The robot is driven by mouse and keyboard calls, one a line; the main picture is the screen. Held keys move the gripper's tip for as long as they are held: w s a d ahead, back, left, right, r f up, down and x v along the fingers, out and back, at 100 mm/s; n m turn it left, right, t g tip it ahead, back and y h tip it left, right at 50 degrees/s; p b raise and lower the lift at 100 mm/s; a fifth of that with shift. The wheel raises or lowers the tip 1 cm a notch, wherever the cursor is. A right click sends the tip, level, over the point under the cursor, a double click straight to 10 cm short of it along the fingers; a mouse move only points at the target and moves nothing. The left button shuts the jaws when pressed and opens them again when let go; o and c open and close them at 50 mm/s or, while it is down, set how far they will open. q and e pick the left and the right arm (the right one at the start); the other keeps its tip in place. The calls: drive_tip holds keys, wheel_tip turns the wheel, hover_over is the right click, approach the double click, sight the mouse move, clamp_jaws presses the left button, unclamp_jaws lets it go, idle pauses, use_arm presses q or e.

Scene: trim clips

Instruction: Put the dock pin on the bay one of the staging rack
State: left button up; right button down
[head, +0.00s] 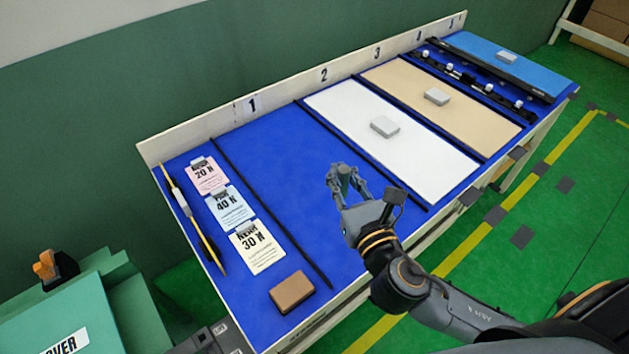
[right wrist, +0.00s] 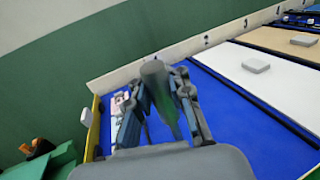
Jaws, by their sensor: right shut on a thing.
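My right gripper (head: 347,172) is shut on a small grey, rounded piece, which I take to be the dock pin (head: 344,170). In the right wrist view the pin (right wrist: 160,88) is dark grey-green and tapered, between the two fingers of the gripper (right wrist: 160,100). The staging rack (head: 190,132) is a long blue table with a pale back rail numbered 1 to 5. Bay one (head: 275,165) is bare blue between two black divider strips. The gripper shows over the right part of bay one, apparently above its surface. My left gripper is not in view.
Pink, blue and cream cards (head: 257,247), a yellow strip (head: 210,240) and a brown block (head: 291,292) lie left of bay one. A white panel (head: 350,105) with a grey block fills bay two. A green box (head: 90,295) stands at lower left.

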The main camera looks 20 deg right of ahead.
drive_tip(key=w+d+f+b, duration=0.1)
drive_tip(key=w+f+b, duration=0.35)
drive_tip(key=w, duration=0.35)
drive_tip(key=w+d+f+b, duration=0.2)
drive_tip(key=w+f+b, duration=0.1)
drive_tip(key=w+b, duration=0.3)
drive_tip(key=shift+n+y, duration=0.4)
drive_tip(key=shift+y, duration=0.2)
drive_tip(key=shift+w+d+f+b, duration=0.15)
drive_tip(key=shift+w+d+f, duration=0.35)
drive_tip(key=shift+w+f, duration=0.85)
drive_tip(key=shift+w+d+f+b, duration=0.2)
drive_tip(key=shift+w+d+f, duration=0.45)
drive_tip(key=shift+f, duration=1.1)
drive_tip(key=shift+w+d+f+b, duration=0.15)
drive_tip(key=shift+w+d+f, duration=0.15)
drive_tip(key=shift+w+f, duration=1.15)
drive_tip(key=shift+s+f, duration=0.15)
drive_tip(key=c, duration=1.8)
unclamp_jaws()
drive_tip(key=shift+f, duration=0.15)
drive_tip(key=o, duration=0.6)
